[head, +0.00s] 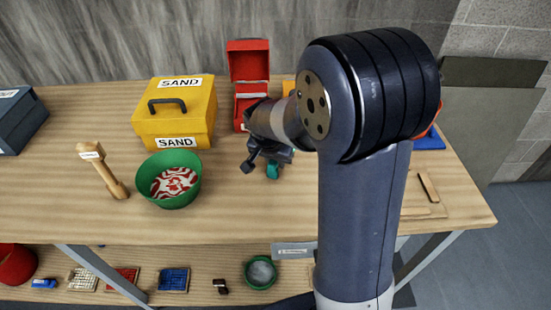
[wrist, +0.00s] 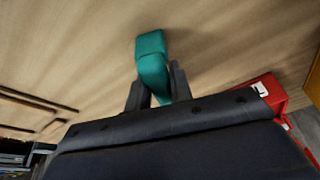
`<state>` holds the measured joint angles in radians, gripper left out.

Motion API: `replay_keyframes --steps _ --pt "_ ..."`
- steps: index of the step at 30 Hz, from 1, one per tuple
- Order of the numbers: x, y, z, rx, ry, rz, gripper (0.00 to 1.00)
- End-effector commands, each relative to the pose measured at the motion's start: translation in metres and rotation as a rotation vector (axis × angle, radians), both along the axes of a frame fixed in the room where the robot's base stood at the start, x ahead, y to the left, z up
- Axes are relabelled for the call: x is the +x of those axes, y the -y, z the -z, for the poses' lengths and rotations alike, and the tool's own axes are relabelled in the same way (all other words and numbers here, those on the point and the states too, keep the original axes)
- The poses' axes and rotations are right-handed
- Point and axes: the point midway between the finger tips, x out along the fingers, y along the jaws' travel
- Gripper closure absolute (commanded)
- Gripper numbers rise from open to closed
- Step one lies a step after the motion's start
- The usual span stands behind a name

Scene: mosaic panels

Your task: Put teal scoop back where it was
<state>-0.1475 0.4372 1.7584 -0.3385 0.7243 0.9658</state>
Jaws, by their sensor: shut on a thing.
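The teal scoop (wrist: 151,62) is held between the two dark fingers of my gripper (wrist: 158,88) in the wrist view. Its wide end points away from the gripper, with wood behind it. In the head view a small bit of the teal scoop (head: 272,171) shows below my gripper (head: 268,160), over the middle of the table. My arm hides much of the gripper and the right part of the table. I cannot tell whether the scoop touches the tabletop.
A yellow SAND box (head: 178,118) and an open red box (head: 248,75) stand at the back. A green bowl (head: 170,199) with red and white contents and a wooden mallet (head: 106,172) are left. A lower shelf (head: 220,262) holds small panels and another green bowl (head: 260,271).

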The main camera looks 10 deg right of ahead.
Motion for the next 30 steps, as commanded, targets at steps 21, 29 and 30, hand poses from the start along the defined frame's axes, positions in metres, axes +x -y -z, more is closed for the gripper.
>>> replay_keyframes --steps 21,29,30 --pt "0.000 0.000 0.002 0.000 0.001 0.001 0.57" --pt "0.000 0.000 -0.004 0.001 0.002 0.001 0.57" --pt "-0.001 -0.001 -0.007 0.000 0.004 0.000 0.57"
